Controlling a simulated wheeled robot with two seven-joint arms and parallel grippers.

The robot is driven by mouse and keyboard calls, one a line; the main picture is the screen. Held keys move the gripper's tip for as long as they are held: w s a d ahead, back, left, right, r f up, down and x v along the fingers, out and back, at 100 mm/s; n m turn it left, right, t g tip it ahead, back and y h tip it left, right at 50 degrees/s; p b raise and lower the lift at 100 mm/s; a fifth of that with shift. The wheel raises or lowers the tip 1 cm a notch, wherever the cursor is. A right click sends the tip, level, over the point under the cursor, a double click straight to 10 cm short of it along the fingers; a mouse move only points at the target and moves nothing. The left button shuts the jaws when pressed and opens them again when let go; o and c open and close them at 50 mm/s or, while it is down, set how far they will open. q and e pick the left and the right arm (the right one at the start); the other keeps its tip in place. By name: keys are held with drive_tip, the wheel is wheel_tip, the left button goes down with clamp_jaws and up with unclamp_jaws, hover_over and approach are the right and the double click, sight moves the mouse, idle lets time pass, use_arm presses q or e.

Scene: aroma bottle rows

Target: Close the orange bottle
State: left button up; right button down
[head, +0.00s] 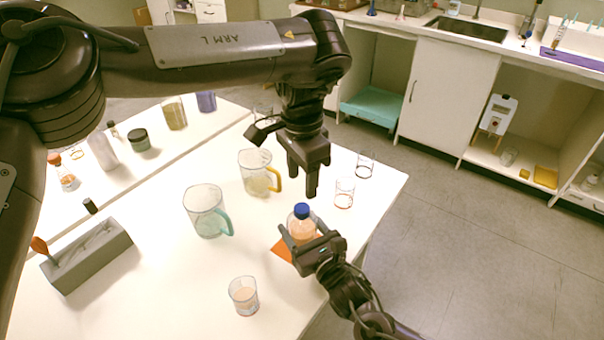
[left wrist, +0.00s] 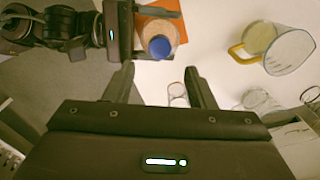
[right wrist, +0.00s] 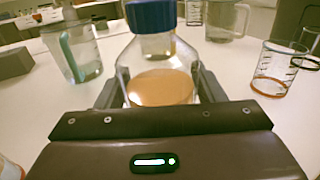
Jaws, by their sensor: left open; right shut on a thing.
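The orange bottle (head: 301,230) is clear glass with orange liquid and stands near the table's right edge, by an orange mat (head: 281,250). A blue cap (head: 301,210) is at its top; I cannot tell how tightly it sits. The cap also shows in the left wrist view (left wrist: 159,47) and the right wrist view (right wrist: 152,14). My right gripper (head: 302,236) is shut around the bottle's body. My left gripper (head: 303,182) is open and empty, pointing down above the cap, apart from it.
A teal-handled jug (head: 205,212), a yellow-handled jug (head: 256,172) and a small beaker (head: 243,295) stand on the table (head: 170,290). An orange-marked glass (head: 344,194) stands right of my left gripper. A grey block (head: 88,257) lies at the left.

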sight(302, 207)
idle(0.3)
use_arm(q)
drive_tip(key=shift+f, duration=4)
drive_tip(key=c, duration=1)
drive_tip(key=m, duration=0.5)
drive_tip(key=shift+m, duration=0.4)
drive_tip(key=shift+c, duration=0.2)
drive_tip(key=m, duration=1.2)
drive_tip(key=shift+m, duration=0.3)
drive_tip(key=m, duration=0.5)
drive_tip(key=shift+m, duration=0.3)
drive_tip(key=o, duration=1.2)
